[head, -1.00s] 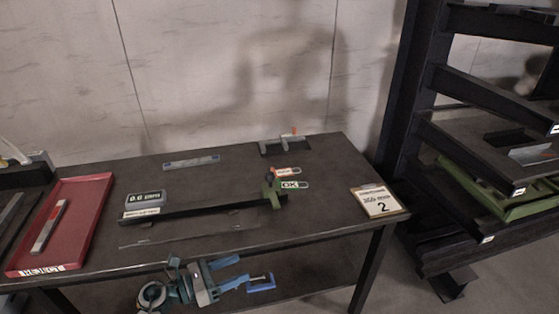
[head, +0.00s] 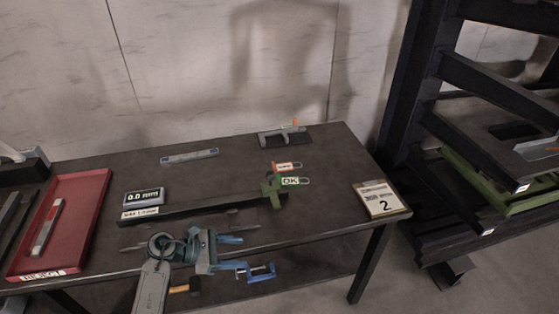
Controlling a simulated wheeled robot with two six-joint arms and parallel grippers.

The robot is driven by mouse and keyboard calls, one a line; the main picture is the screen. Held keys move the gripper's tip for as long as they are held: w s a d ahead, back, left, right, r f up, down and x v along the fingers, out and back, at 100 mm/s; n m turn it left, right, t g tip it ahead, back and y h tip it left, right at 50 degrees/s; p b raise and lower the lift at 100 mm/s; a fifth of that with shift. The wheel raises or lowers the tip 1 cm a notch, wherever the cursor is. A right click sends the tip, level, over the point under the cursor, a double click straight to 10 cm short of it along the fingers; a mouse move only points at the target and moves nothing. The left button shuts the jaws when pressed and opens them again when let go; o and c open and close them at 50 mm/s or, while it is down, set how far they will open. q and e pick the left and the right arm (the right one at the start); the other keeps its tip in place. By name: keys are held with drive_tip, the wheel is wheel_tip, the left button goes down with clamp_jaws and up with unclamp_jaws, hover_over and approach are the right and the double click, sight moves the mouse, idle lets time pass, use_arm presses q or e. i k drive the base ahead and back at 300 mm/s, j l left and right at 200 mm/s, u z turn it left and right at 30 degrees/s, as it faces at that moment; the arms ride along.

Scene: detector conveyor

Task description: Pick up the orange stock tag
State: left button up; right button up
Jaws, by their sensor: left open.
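An orange-and-white tag (head: 286,166) lies on the dark table toward its back right, just behind a green tag (head: 292,181) marked OK. Its lettering is too small to read. My left gripper (head: 246,256), with blue fingers, is in front of the table's front edge, low in the picture. It is open with nothing seen between its fingers, well short of the orange tag. My right gripper is not in view.
A long dark bar with a green upright piece (head: 271,190) lies in front of the tags. A grey clamp-shaped tool (head: 270,138) is behind them. Dark shelving stands further right.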

sight(288, 167)
drive_tip(key=i, duration=1.25)
